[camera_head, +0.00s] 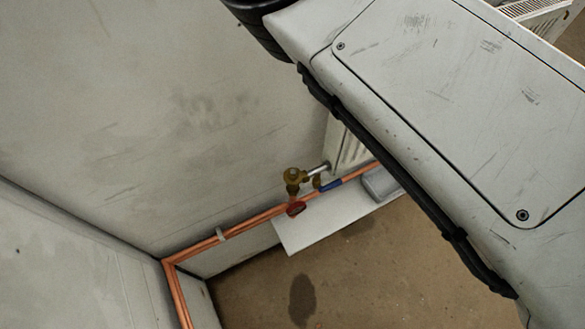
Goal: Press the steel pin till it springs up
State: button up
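A brass valve (292,180) stands on the copper pipework low against the wall, in the middle of the head view. A short silver fitting (318,169) runs from it toward a white radiator (352,150). The steel pin is too small to make out at the valve, so I cannot tell whether it is up or down. A red handle (295,209) sits just below the valve. My gripper is not in view.
A white shelf (308,233) below the pipes bears a grey block (379,184). A blue piece (330,186) lies along the copper pipe (255,219). My large grey casing covers the right side. Brown floor with a dark stain (302,298) is open in front.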

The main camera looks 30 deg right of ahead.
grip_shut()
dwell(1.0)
